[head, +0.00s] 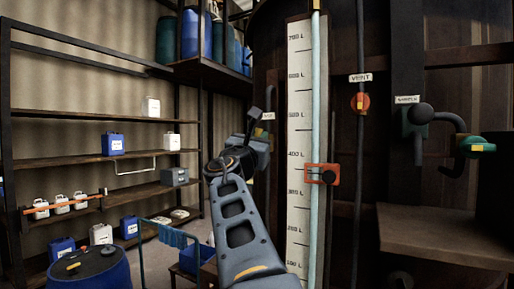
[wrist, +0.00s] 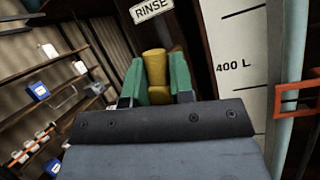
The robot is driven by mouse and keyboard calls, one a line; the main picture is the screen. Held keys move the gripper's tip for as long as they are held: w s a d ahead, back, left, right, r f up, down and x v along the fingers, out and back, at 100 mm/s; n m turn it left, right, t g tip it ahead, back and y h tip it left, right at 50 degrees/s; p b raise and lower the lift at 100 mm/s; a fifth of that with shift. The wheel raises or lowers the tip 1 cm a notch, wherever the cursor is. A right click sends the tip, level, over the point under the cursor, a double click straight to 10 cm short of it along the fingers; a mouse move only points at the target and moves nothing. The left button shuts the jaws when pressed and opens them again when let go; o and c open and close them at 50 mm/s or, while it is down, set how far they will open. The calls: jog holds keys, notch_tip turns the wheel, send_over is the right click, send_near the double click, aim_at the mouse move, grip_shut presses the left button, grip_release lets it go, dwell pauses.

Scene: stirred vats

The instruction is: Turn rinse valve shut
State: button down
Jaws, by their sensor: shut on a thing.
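The rinse valve's yellow handle (wrist: 154,62) shows in the wrist view below the white RINSE label (wrist: 152,10). My gripper (wrist: 157,78) has its two green fingers on either side of the yellow handle and is shut on it. The valve's body behind the handle is mostly hidden by my fingers. In the head view my gripper (head: 259,141) is at the left edge of the vat front, just below a small white label (head: 268,116). The valve itself is hidden there by my arm, so I cannot tell its turn angle.
A litre scale (head: 298,150) with a pale tube and a red-orange marker bracket (head: 322,174) stands just right of my gripper. Further right are the vent valve (head: 360,102) and sample valve (head: 476,146). Shelves (head: 90,158) with canisters line the left wall; a blue drum (head: 92,270) stands lower left.

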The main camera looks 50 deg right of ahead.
jog(key=m+g+b, duration=0.1)
jog(key=m, duration=0.1)
jog(key=m+g+b, duration=0.1)
jog(key=m, duration=0.1)
jog(key=m+g+h+b, duration=0.1)
jog(key=m, duration=0.1)
jog(key=shift+s+f, duration=0.15)
jog(key=shift+f, duration=0.15)
jog(key=m+g, duration=0.1)
jog(key=m, duration=0.1)
jog(key=m+g+b, duration=0.1)
jog(key=m+g, duration=0.1)
jog(key=m, duration=0.1)
jog(key=shift+s+d, duration=0.1)
jog(key=shift+s, duration=0.05)
jog(key=m+g, duration=0.1)
jog(key=m, duration=0.2)
jog(key=m+g+y, duration=0.1)
jog(key=m+g, duration=0.1)
jog(key=m, duration=0.1)
jog(key=shift+s+f+m, duration=0.1)
jog(key=shift+m, duration=0.2)
jog(key=shift+s+f+m+g+y+p, duration=0.1)
jog(key=shift+m+g+y+p, duration=0.3)
jog(key=shift+m, duration=0.7)
jog(key=shift+f+m+g+y+p, duration=0.1)
jog(key=shift+m+g+y, duration=0.2)
jog(key=shift+m+g, duration=0.55)
jog(key=shift+m+t, duration=0.25)
jog(key=shift+m, duration=0.2)
